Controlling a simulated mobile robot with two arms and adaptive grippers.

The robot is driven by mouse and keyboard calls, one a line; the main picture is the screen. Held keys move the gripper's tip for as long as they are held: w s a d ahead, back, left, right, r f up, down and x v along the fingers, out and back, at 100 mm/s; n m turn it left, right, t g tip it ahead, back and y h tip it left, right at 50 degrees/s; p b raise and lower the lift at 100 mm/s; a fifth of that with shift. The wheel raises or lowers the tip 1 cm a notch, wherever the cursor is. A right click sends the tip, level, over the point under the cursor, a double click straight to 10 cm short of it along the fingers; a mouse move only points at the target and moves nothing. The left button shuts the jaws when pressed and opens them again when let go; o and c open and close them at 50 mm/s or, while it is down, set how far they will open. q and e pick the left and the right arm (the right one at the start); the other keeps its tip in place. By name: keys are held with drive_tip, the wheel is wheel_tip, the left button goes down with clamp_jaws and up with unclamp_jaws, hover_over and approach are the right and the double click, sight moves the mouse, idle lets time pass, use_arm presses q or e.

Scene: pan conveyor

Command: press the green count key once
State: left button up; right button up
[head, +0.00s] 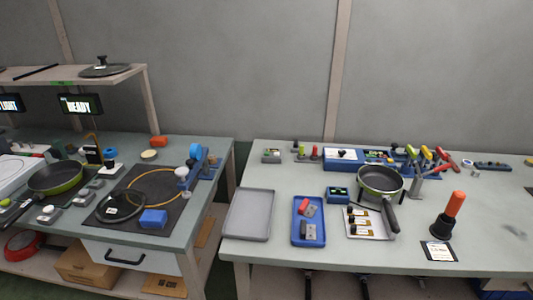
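A small blue box with a dark, greenish top (338,194) stands on the right table, left of a frying pan. A small grey box with some green on it (271,155) stands at the back left of the same table. The picture is too small to tell which of these, if either, carries the green count key. Neither of my grippers is in view.
The right table holds a grey tray (249,214), a blue tray (308,241), a frying pan (380,180) on a stand and an orange-handled tool (454,206). The left table holds a green pan (55,178) and a glass lid (121,206). A gap separates the tables.

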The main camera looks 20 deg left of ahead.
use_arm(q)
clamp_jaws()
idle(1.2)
